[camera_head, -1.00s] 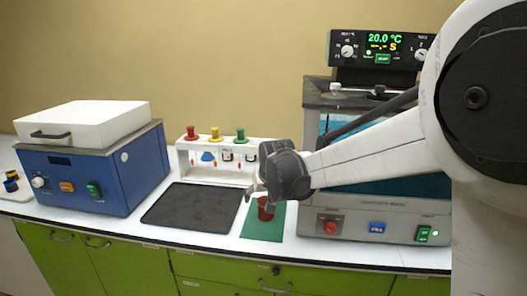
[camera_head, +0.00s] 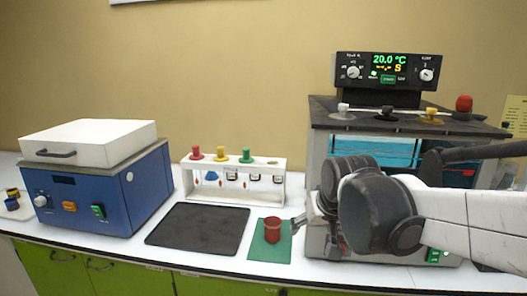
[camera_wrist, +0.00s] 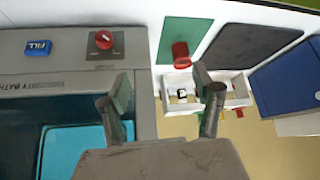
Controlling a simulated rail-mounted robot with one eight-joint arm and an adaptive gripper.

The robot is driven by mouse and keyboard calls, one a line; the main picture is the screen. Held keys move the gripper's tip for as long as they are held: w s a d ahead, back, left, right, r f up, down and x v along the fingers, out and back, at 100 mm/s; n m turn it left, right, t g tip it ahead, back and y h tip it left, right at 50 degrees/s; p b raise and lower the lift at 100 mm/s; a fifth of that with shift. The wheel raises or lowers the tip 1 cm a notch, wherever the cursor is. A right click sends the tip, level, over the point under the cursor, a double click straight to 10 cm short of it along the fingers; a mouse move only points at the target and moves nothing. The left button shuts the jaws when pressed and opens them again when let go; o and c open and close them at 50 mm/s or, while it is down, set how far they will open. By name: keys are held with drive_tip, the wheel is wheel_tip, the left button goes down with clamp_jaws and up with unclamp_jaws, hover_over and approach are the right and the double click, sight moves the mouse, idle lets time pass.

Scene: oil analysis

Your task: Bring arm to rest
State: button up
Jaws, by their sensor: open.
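My gripper (camera_head: 318,222) is in front of the left part of the water bath (camera_head: 492,148), to the right of the red cup. In the wrist view my gripper (camera_wrist: 163,92) shows two fingers spread wide with nothing held between them. The red cup (camera_head: 272,230) stands upright on the green mat (camera_head: 257,252), apart from the fingers. The cup also shows in the wrist view (camera_wrist: 181,54). Much of the bath's front is hidden behind my arm.
A white rack (camera_head: 284,183) with red, yellow and green tops stands behind the black mat (camera_head: 198,228). A blue box with a white lid (camera_head: 101,190) is at left. The bath's control head (camera_head: 386,72) rises at right. The black mat is clear.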

drive_tip(key=s+d+f, duration=0.1)
drive_tip(key=s+d, duration=0.3)
drive_tip(key=s, duration=0.5)
drive_tip(key=s+d+f+m+h, duration=0.1)
drive_tip(key=s+d, duration=0.3)
drive_tip(key=s, duration=0.6)
drive_tip(key=shift+f, duration=0.75)
drive_tip(key=shift+s+d, duration=0.1)
